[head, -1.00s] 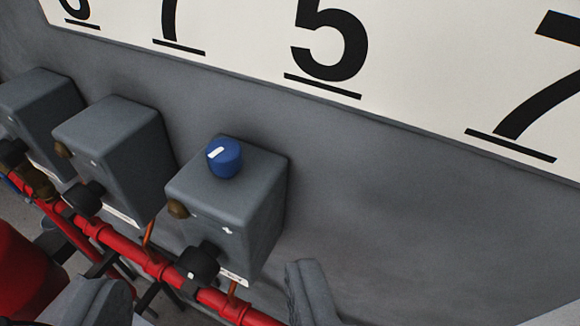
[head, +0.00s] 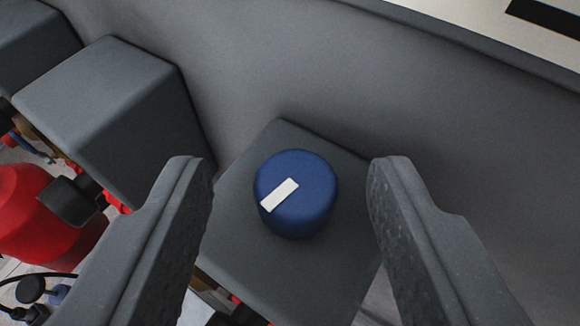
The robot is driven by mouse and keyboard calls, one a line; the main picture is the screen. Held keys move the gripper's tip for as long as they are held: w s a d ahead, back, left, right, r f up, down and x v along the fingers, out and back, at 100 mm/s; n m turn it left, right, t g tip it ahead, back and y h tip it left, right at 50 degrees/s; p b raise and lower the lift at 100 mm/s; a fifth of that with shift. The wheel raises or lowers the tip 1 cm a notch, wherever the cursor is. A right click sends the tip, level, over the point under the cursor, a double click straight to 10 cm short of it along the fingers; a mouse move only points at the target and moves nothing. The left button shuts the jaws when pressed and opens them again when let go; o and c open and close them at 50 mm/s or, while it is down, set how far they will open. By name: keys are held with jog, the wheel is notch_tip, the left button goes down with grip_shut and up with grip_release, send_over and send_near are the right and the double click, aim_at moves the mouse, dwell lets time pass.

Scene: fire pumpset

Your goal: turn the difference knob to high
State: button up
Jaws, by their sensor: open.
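The blue knob (head: 308,204) sits on the top face of a grey box (head: 245,245) in the middle of the head view. A white pointer mark (head: 279,194) on its top runs from the lower left to the upper right. My gripper (head: 291,165) is open, with one grey finger to the left of the knob and one to the right. There is a gap between the knob and each finger in the picture, and the jaws hold nothing. No scale or lettering for the knob's positions is readable.
Another grey box (head: 105,100) stands to the left, with part of a further one (head: 30,35) at the far left. A grey wall (head: 270,70) rises behind. A red rounded object (head: 40,225) and a black fitting (head: 70,200) lie at lower left.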

jog(key=shift+w, duration=0.1)
grip_shut()
